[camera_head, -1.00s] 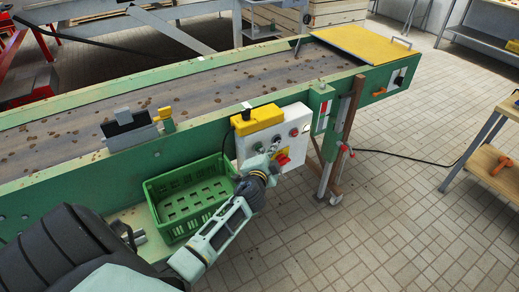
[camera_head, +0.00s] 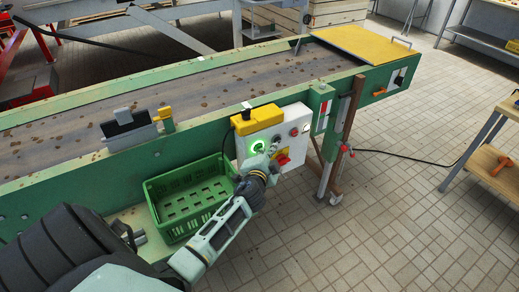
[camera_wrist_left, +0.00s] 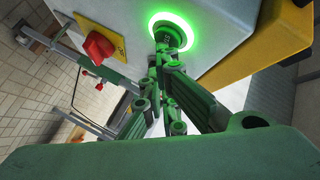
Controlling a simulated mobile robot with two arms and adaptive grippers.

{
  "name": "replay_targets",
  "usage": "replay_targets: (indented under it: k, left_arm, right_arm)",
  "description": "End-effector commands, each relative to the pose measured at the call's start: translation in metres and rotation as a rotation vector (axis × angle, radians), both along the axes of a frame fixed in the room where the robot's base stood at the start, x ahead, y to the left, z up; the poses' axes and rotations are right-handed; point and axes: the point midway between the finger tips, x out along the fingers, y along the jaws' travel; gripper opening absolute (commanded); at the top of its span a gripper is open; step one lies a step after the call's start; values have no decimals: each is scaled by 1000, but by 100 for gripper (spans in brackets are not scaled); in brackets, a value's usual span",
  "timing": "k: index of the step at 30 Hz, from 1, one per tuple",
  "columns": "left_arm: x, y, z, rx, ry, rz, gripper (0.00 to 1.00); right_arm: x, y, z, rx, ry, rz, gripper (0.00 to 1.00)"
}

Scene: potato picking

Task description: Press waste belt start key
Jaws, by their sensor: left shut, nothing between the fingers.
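The control box (camera_head: 281,130) is white with a yellow cover and hangs on the green side of the belt. The start key (camera_head: 258,146) on its front glows with a green ring. In the left wrist view the glowing key (camera_wrist_left: 171,29) is right at my fingertips. My left gripper (camera_head: 262,156) is shut and empty, its tips at the key and seemingly touching it. In the left wrist view the closed fingers (camera_wrist_left: 161,55) partly cover the key's centre. My right gripper is not in view.
A red switch on a yellow plate (camera_wrist_left: 99,45) sits beside the key. A green crate (camera_head: 190,198) stands left of my wrist. The belt (camera_head: 190,90) carries scattered potatoes. A cable (camera_head: 405,158) crosses the tiled floor to the right.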

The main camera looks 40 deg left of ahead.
Motion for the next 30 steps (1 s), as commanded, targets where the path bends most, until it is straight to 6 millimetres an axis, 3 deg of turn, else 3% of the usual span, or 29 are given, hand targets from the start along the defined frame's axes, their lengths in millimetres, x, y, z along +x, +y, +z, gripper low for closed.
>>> replay_targets:
  k: [17,30]
  left_arm:
    - [-6,-13,-1,-1,0,0,0]
    - [-21,-52,-1,-2,-1,-1,0]
  right_arm:
    - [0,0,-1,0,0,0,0]
    - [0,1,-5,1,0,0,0]
